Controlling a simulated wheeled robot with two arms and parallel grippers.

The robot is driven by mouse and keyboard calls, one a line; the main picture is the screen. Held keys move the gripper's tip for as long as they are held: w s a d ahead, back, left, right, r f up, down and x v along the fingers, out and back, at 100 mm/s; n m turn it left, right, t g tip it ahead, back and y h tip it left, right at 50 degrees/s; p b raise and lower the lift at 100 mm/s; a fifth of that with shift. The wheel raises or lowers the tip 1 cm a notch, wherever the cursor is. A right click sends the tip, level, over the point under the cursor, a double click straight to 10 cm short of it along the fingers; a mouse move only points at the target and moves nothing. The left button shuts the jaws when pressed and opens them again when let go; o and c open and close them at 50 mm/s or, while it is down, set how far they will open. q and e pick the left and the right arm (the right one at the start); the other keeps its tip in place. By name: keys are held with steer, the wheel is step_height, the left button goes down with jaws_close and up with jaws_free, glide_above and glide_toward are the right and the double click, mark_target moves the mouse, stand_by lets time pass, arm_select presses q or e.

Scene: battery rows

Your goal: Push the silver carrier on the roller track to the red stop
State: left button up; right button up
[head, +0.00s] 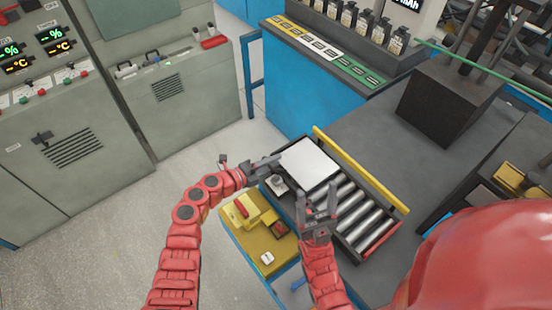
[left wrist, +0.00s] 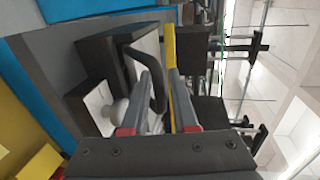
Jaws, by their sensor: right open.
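The silver carrier (head: 310,163), a flat pale plate, sits at the far end of the roller track (head: 364,218). Bare rollers run from it towards the red stop (head: 379,238), a red bar across the near right end. My left gripper (head: 273,160) is at the carrier's far left edge. In the left wrist view its fingers (left wrist: 160,72) stand apart, with a dark curved handle (left wrist: 158,85) showing between them; contact is unclear. My right gripper (head: 318,200) is open over the track's left side, just nearer than the carrier, and hides part of the rollers.
A yellow rail (head: 360,169) lines the track's right side. A dark block with a round knob (head: 278,182) is at the left side. A yellow table (head: 262,245) stands left of the track. A black block (head: 449,100) stands on the grey bench at right.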

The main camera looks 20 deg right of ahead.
arm_select(q)
steer(key=shift+x, duration=0.75)
jaws_close()
steer(key=shift+a, duration=0.1)
stand_by(0.8)
